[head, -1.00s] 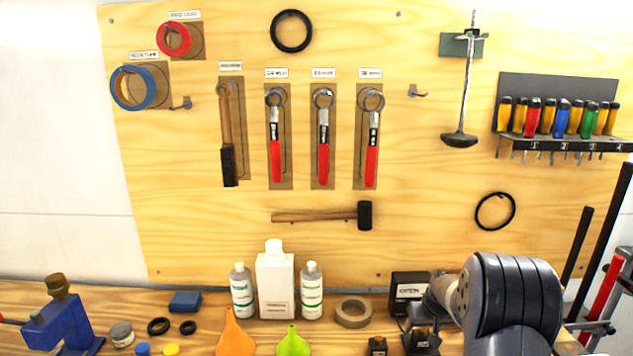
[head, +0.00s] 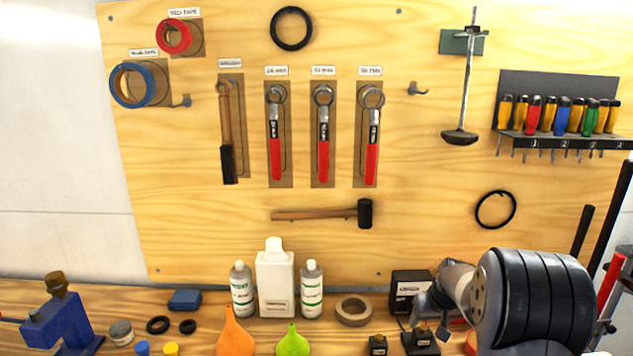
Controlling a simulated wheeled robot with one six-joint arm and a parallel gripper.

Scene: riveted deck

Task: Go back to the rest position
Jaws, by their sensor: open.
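My arm shows at the lower right of the head view, with a large dark ribbed joint and a grey link reaching left. My gripper (head: 429,318) is at the left end of that link, small and partly lost against dark things behind it. It looks open, and I see nothing held in it. It is in front of the bench's back right part, beside a black box (head: 410,285) and above a small dark block (head: 421,343).
A wooden pegboard (head: 430,240) with hanging tools stands behind the bench. Bottles (head: 275,285), a tan tape roll (head: 353,311), an orange funnel (head: 235,338) and a green funnel (head: 292,343) stand left of my arm. A blue vise (head: 58,325) is at far left.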

